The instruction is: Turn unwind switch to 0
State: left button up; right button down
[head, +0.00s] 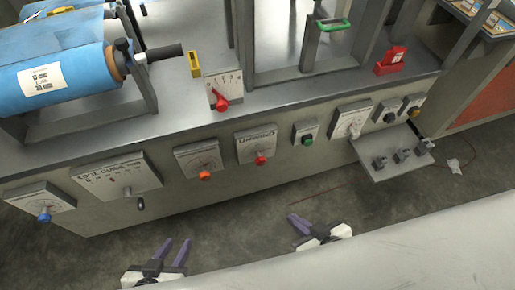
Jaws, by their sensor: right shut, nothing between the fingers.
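The unwind switch is a pale plate (257,141) on the machine's front face, with a red knob (260,160) at its lower edge. Its lettering is small, and I cannot read which mark the knob points to. My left gripper (175,244) is open and empty, low in front of the machine, to the left of and below the switch. My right gripper (293,217) is shut and empty, below and a little right of the switch. Neither gripper touches the machine.
Other plates flank the switch: an orange-knob dial (198,161) at left, a green button box (306,134) at right. A small shelf (398,155) juts out further right. A blue roll (85,75) lies on the machine top. The floor strip before the panel is clear.

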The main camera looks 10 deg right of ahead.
aim_at(261, 160)
jog(key=z, duration=1.7)
jog(key=k, duration=1)
jog(key=u, duration=1.7)
jog(key=i, duration=0.5)
